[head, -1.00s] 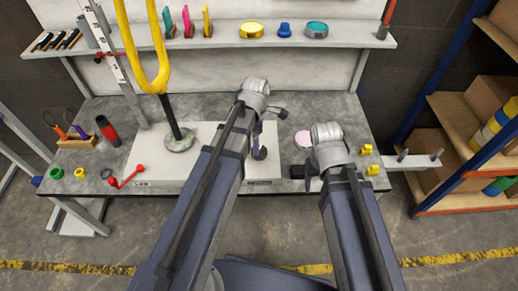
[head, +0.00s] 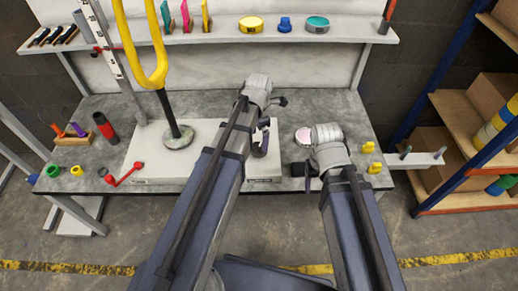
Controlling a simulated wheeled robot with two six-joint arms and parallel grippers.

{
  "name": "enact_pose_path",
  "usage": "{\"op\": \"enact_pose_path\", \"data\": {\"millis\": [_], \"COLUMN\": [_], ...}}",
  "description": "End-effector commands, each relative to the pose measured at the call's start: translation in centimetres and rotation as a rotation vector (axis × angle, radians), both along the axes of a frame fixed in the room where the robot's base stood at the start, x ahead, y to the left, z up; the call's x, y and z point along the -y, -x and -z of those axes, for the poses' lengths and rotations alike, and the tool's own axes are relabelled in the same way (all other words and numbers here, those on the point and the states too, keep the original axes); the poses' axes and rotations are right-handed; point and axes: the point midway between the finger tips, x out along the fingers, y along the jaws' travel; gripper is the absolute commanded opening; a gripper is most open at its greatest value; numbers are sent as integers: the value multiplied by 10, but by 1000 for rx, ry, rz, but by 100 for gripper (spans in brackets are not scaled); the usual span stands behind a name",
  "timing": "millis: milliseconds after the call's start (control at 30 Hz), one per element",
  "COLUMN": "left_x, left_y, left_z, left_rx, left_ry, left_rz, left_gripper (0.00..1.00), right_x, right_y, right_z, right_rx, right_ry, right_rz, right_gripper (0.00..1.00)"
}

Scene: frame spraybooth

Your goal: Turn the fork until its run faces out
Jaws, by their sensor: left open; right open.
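The yellow U-shaped fork (head: 154,76) stands prongs up on a black post (head: 167,112) with a round grey base (head: 178,136), at the left of the white slab. Its prong tops are cut off by the picture's upper edge. My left gripper (head: 281,101) is at the end of the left arm, right of the fork and apart from it. It is open, its fingers small and mostly hidden by the wrist. My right gripper (head: 305,170) is open and empty over the bench's front right, far from the fork.
The white slab (head: 150,160) covers the bench's middle. A red-handled tool (head: 124,175), black-red cylinder (head: 105,128) and coloured rings lie left. A dark upright piece (head: 260,145) stands by my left arm. Yellow pieces (head: 375,168) lie right. A shelf (head: 230,38) with tins runs behind.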

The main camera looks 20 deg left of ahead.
Motion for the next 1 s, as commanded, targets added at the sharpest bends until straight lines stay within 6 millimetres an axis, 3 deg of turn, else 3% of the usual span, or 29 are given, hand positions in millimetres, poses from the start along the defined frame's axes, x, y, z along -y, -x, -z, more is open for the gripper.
{"op": "enact_pose_path", "data": {"millis": [33, 300, 733, 1000], "left_x": [0, 0, 0, 0], "left_y": [0, 0, 0, 0], "left_z": [13, 46, 53, 53], "left_rx": [0, 0, 0, 0], "left_ry": [0, 0, 0, 0], "left_rz": [0, 1, 1, 1], "left_gripper": [100, 100, 100, 71], "right_x": [0, 0, 0, 0], "right_y": [0, 0, 0, 0], "right_z": [13, 46, 53, 53], "right_rx": [0, 0, 0, 0], "right_ry": [0, 0, 0, 0], "right_rz": [0, 0, 0, 0], "right_gripper": [67, 67, 67, 67]}}
